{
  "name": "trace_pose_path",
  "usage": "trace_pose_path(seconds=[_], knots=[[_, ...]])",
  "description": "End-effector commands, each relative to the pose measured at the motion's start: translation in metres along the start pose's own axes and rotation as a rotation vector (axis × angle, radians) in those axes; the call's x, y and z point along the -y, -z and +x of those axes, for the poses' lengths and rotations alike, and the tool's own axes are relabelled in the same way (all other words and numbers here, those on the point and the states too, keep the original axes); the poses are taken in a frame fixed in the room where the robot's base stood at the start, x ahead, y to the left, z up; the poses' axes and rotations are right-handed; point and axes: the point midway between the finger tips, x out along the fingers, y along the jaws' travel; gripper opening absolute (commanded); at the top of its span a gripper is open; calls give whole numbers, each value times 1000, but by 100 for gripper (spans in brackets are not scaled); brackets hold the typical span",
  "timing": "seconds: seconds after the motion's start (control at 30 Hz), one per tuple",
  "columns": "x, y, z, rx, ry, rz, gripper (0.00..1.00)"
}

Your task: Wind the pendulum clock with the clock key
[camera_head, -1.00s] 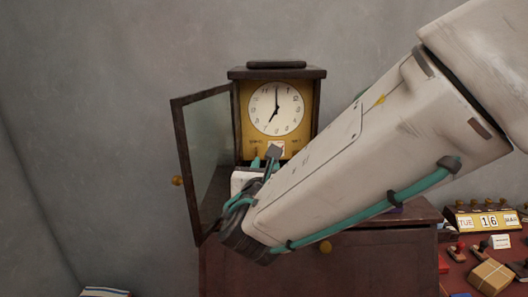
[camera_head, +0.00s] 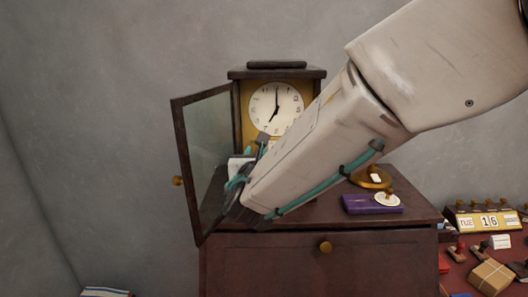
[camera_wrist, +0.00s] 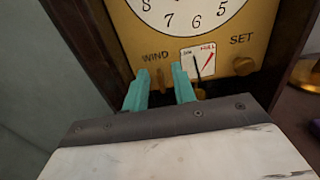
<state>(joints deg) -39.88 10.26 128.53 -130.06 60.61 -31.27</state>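The pendulum clock (camera_head: 275,104) stands on the cabinet, its glass door (camera_head: 211,145) swung open to the left. Its dial reads about seven. In the wrist view its brass plate (camera_wrist: 118,40) bears WIND at left, SET at right and a small gauge card (camera_wrist: 198,62) between. My gripper (camera_wrist: 160,70) is just below WIND, its teal fingers apart. A narrow upright brass piece (camera_wrist: 162,80) shows between them, with a gap to the left finger; I cannot tell whether it is the clock key. In the head view my gripper (camera_head: 262,146) hides the lower clock front.
A brass knob (camera_wrist: 243,66) sits under SET. A purple box (camera_head: 372,204) with a white round item on it and a brass object (camera_head: 370,179) stand on the cabinet top (camera_head: 318,212), right of my arm. A desk with a calendar (camera_head: 486,221) is at far right.

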Motion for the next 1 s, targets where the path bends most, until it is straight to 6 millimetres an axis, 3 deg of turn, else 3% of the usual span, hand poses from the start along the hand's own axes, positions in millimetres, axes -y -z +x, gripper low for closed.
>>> trace_pose_path(seconds=[0.03,0.1,0.57,1.0], knots=[[0,0,0,0,0,0,13],[0,0,0,0,0,0,0],[2,0,0,0,2,42,0],[7,2,0,-1,4,364,0]])
